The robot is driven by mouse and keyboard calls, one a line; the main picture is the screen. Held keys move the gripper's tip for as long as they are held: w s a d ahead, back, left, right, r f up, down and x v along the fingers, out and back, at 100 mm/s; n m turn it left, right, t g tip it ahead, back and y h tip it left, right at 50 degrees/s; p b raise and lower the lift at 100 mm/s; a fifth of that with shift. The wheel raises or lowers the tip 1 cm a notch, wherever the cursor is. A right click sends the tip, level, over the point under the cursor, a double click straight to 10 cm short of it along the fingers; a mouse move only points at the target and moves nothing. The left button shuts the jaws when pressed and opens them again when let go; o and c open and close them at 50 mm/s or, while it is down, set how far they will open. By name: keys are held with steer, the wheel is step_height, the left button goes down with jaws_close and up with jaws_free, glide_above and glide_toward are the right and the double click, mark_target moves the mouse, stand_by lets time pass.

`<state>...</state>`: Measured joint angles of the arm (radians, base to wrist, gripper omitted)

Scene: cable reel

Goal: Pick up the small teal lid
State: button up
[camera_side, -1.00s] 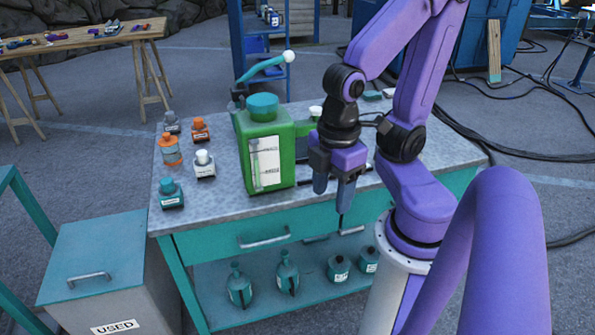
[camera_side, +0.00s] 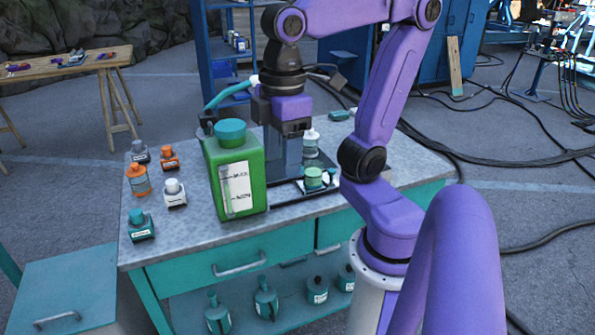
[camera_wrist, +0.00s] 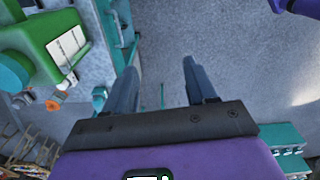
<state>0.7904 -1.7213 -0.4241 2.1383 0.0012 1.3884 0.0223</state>
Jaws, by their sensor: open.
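My gripper (camera_side: 283,168) points down over the table, just right of the green canister (camera_side: 240,185). Its fingers are apart, with nothing between them in the wrist view (camera_wrist: 160,80). A small jar with a teal-green lid (camera_side: 313,177) stands on a dark tray to the right of my fingers, apart from them. I cannot tell for certain which is the small teal lid. The canister and its teal cap (camera_wrist: 14,70) show at the left of the wrist view.
A white-capped bottle (camera_side: 311,143) stands behind the jar. Several small bottles, including orange (camera_side: 138,180) and white-capped (camera_side: 174,192) ones, stand left of the canister. Small teal items (camera_side: 338,115) lie at the back right. The front table strip is clear.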

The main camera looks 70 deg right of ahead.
steer(key=w+d+m, duration=1.1)
steer(key=w+d, duration=0.4)
steer(key=w, duration=0.1)
steer(key=s+d+m+h, duration=0.15)
steer(key=d+m, duration=0.25)
steer(key=d, duration=0.9)
steer(key=s+d+m, duration=0.2)
steer(key=d+m, duration=0.3)
steer(key=d, duration=0.7)
steer(key=shift+n+t, duration=0.3)
steer(key=shift+t, duration=0.1)
steer(key=shift+w+d+f, duration=0.25)
steer(key=shift+d+f, duration=0.1)
steer(key=shift+f, duration=4.5)
steer(key=shift+w+d+f, duration=0.2)
steer(key=shift+d+f, duration=0.15)
steer(key=shift+f, duration=4.55)
steer(key=shift+w+d+f, duration=0.25)
steer(key=shift+d+f, duration=0.1)
steer(key=shift+f, duration=4.5)
jaws_close()
